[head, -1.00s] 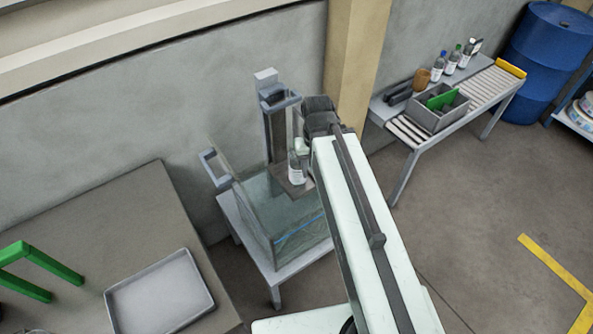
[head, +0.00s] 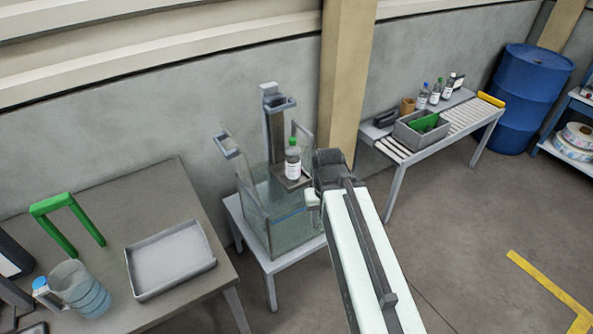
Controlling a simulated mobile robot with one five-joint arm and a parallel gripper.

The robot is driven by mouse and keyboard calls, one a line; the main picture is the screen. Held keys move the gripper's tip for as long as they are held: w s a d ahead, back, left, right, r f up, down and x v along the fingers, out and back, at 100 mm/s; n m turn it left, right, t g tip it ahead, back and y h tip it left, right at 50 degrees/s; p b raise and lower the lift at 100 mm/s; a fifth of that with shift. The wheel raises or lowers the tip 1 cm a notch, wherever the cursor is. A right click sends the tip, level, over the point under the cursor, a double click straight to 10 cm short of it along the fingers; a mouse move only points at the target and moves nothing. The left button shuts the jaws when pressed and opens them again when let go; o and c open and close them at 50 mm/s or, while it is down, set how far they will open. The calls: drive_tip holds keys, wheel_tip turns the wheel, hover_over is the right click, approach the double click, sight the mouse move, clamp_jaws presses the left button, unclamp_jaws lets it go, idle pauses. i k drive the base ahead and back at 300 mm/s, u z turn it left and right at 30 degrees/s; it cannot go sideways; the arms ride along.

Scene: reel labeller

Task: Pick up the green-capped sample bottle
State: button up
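A clear bottle with a green cap and white label (head: 293,163) stands upright on a small dark platform (head: 291,183) at the top of a glass tank in the head view. My gripper end (head: 314,199) is just right of and below the bottle in the picture, apart from it. My arm's dark wrist block hides part of the area, and the fingers cannot be made out. A second bottle with what looks like a green cap (head: 435,94) stands among other bottles on the roller table at the right.
The water tank (head: 272,224) stands on a small table, with upright posts at its back and left. A workbench at left holds a grey tray (head: 170,259), a jug (head: 80,289) and a green frame (head: 66,215). A grey crate (head: 407,137) sits on the roller table. Floor at right is clear.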

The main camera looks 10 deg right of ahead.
sight(292, 159)
drive_tip(key=u, duration=4.4)
drive_tip(key=k, duration=2.55)
drive_tip(key=z, duration=0.35)
drive_tip(key=i, duration=0.5)
drive_tip(key=u, duration=0.1)
